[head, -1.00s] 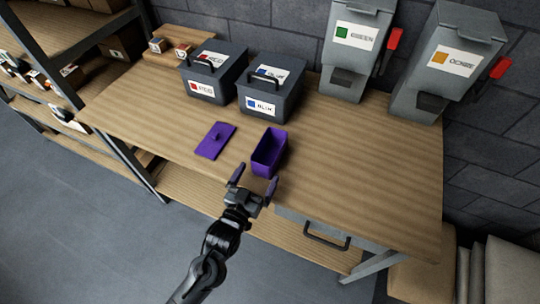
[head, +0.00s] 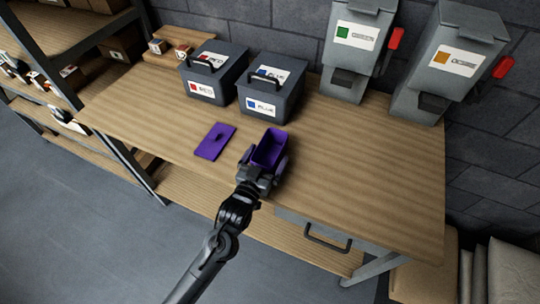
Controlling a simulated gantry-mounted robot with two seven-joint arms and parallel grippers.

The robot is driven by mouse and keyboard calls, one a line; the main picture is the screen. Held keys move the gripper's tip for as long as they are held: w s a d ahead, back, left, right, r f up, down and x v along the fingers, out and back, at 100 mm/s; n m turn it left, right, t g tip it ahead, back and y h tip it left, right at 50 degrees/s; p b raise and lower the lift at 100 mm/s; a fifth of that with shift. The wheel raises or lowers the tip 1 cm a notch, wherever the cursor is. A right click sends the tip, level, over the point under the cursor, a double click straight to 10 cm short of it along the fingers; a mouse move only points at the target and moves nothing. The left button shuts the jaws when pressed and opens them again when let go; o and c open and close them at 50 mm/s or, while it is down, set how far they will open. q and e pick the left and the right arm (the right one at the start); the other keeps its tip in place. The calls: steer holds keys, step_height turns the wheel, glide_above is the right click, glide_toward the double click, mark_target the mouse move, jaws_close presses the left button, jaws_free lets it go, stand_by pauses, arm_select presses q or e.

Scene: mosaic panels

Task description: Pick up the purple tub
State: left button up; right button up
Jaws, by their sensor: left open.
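The purple tub (head: 270,147) is an open rectangular box standing upright on the wooden table, near its front edge. Its inside looks empty. My left gripper (head: 263,162) is open at the tub's near end, with one finger along each side of it. Whether the fingers touch the walls I cannot tell. The gripper hides the tub's near lower part. A flat purple lid (head: 215,141) with a small knob lies on the table left of the tub. My right gripper is not in view.
Dark grey boxes labelled RED (head: 208,90) and BLUE (head: 264,107) stand behind the tub. Grey dispensers labelled GREEN (head: 356,36) and OCHRE (head: 455,58) stand at the back right. The table (head: 350,170) is clear right of the tub.

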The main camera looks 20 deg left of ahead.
arm_select(q)
steer(key=c, duration=1)
steer(key=shift+o, duration=0.2)
steer(key=shift+r, duration=0.1)
